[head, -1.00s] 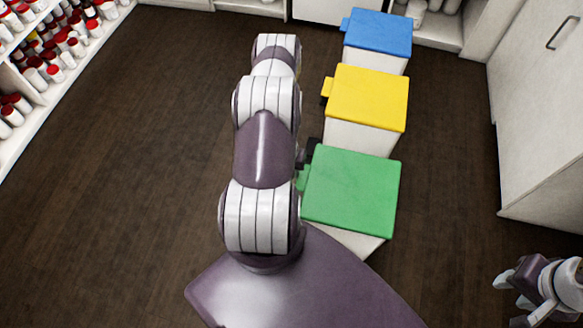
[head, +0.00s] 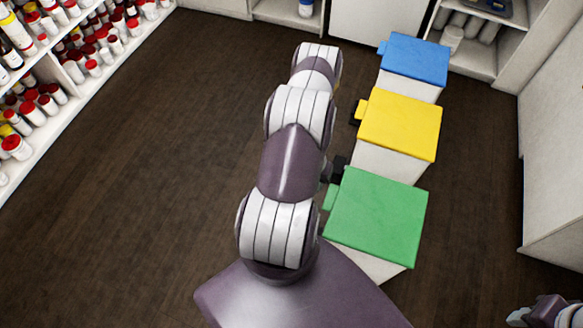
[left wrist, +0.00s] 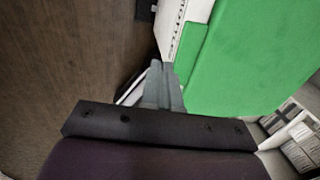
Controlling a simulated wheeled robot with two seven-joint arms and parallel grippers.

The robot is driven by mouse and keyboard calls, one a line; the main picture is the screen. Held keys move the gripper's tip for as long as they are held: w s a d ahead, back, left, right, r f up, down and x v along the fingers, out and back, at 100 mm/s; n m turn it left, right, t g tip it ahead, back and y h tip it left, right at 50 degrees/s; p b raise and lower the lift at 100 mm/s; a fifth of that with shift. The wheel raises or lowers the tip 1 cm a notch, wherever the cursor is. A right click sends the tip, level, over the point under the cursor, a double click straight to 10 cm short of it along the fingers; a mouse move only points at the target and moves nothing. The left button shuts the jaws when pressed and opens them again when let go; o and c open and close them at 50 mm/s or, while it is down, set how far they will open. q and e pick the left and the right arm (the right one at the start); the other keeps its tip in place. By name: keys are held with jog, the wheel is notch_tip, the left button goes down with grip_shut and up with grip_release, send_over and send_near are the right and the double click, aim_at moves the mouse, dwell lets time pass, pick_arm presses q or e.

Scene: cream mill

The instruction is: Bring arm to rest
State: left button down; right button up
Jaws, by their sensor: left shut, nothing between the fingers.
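My left arm stretches up the middle of the head view, left of a row of bins. Its gripper is mostly hidden behind the arm there. In the left wrist view my left gripper (left wrist: 162,88) is shut and empty, with grey fingers together beside a green lid.
Pale bins with green (head: 378,215), yellow (head: 400,124) and blue (head: 415,58) lids stand close on the arm's right. A shelf of bottles (head: 40,110) is at the left. A pale cabinet (head: 555,170) stands at the right. Dark floor (head: 160,150) at left is clear.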

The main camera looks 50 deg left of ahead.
pick_arm(q)
jog(key=s+a+r+p, duration=0.1)
jog(key=s+a+r, duration=0.2)
jog(key=a, duration=0.3)
jog(key=shift+s, duration=0.4)
jog(key=s+d+r+n+g+y+p, duration=0.1)
jog(key=d+r+n+g, duration=0.1)
jog(key=r+n, duration=0.8)
jog(key=s+d+r+n+g+y+p, duration=0.15)
jog(key=r+n, duration=0.45)
jog(key=n, duration=0.8)
jog(key=w+d+r+n+t+p, duration=0.1)
jog(key=w+d+r+n+t, duration=0.1)
jog(key=d+r, duration=0.8)
jog(key=w+d+r+n+t+p, duration=0.1)
jog(key=d+r+n+t, duration=0.1)
jog(key=d+r, duration=0.9)
jog(key=shift+w+d+r+n+h, duration=0.3)
jog(key=shift+w+r+n+h, duration=0.2)
jog(key=shift+n, duration=0.2)
